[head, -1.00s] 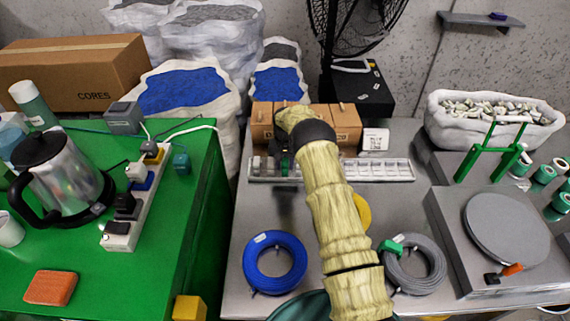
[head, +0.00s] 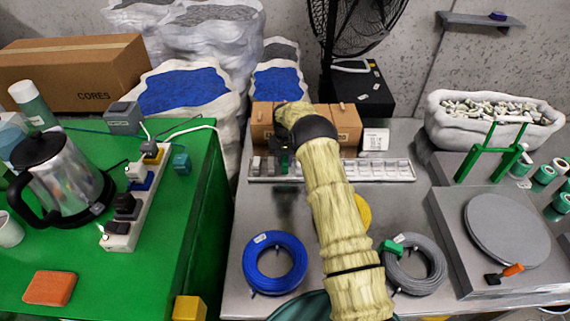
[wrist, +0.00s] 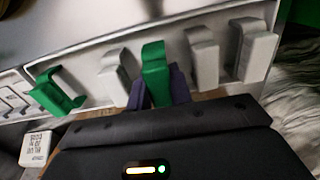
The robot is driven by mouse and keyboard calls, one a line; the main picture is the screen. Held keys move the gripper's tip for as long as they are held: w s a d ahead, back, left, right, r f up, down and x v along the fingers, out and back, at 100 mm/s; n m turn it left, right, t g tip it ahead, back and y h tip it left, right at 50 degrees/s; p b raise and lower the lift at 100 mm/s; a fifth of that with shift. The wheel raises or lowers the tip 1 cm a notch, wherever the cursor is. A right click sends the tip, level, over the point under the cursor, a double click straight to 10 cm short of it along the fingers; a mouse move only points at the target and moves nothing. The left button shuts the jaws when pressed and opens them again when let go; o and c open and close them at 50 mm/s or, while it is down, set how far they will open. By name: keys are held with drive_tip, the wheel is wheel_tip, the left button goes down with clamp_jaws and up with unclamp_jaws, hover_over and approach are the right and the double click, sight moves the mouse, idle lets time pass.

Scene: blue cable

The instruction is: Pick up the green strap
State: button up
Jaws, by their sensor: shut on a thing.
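A green strap (wrist: 155,72) stands upright between the two purple fingers of my gripper (wrist: 158,88) in the wrist view. The fingers are shut on its lower part. It also shows as a small green patch (head: 285,161) in the head view, at the end of my arm. A second green strap (wrist: 58,93) lies tilted to the left in the wrist view, apart from my gripper. My gripper is over the pale compartment tray (head: 392,170). Whether the held strap still touches the tray is unclear.
Grey straps (wrist: 204,57) stand in the tray close to the held one. Brown boxes (head: 345,125) and a white label card (head: 376,139) are behind the tray. A blue cable coil (head: 274,264) and a grey coil (head: 414,265) lie in front.

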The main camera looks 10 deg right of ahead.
sight(286, 160)
wheel_tip(286, 160, up, 8)
drive_tip(key=shift+r+b, duration=0.25)
drive_tip(key=shift+b, duration=0.05)
drive_tip(key=shift+s, duration=0.1)
idle(0.4)
drive_tip(key=shift+s+p, duration=0.6)
drive_tip(key=shift+p, duration=0.05)
drive_tip(key=s+r+n+p, duration=0.1)
drive_tip(key=s+p, duration=0.7)
drive_tip(key=s, duration=1.3)
drive_tip(key=shift+n, duration=0.7)
drive_tip(key=shift+s, duration=0.1)
